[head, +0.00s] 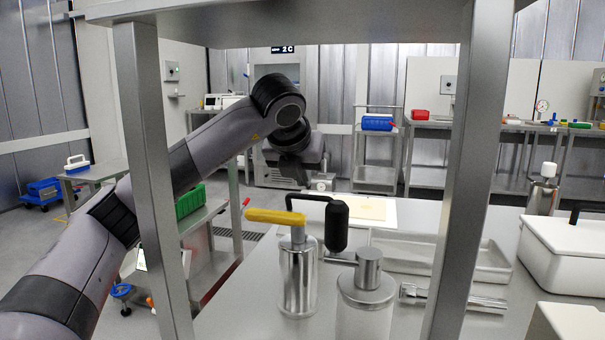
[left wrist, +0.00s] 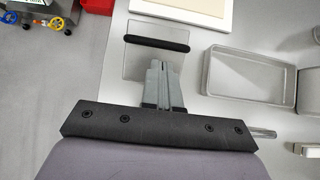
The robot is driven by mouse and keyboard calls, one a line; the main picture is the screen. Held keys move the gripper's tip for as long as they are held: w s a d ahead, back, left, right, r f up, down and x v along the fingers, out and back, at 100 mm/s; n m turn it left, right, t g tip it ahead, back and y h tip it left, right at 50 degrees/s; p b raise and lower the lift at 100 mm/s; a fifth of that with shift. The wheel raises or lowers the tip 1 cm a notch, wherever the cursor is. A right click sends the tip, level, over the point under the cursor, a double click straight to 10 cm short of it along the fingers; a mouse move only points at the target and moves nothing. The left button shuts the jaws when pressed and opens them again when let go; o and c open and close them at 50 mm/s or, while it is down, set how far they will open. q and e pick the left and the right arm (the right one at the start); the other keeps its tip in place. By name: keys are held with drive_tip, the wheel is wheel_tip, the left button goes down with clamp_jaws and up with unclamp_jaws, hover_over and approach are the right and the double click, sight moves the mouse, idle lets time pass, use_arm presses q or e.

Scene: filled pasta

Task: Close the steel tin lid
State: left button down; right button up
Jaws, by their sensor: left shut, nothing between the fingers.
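My left gripper (left wrist: 162,64) is shut and empty in the left wrist view. Its fingertips overlap a pale square panel with a black bar handle (left wrist: 157,43); I cannot tell whether they touch it. This panel may be the steel tin's lid, but its state is unclear. In the head view my left arm reaches in over the bench, and its hand is hard to make out. Two steel cylinders stand on the bench: one with a yellow lever (head: 298,275), one with a knobbed top (head: 366,285). A black handle (head: 337,226) shows between them. My right gripper is not in view.
A shallow tray (head: 405,267) lies right of the cylinders, with a steel tool (head: 455,299) in front. A white lidded box (head: 570,245) stands at the right. A board (head: 385,208) lies behind. Frame posts (head: 467,150) stand in the foreground.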

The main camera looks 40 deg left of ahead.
sight(311, 197)
use_arm(q)
drive_tip(key=x, duration=0.6)
drive_tip(key=shift+b, duration=0.3)
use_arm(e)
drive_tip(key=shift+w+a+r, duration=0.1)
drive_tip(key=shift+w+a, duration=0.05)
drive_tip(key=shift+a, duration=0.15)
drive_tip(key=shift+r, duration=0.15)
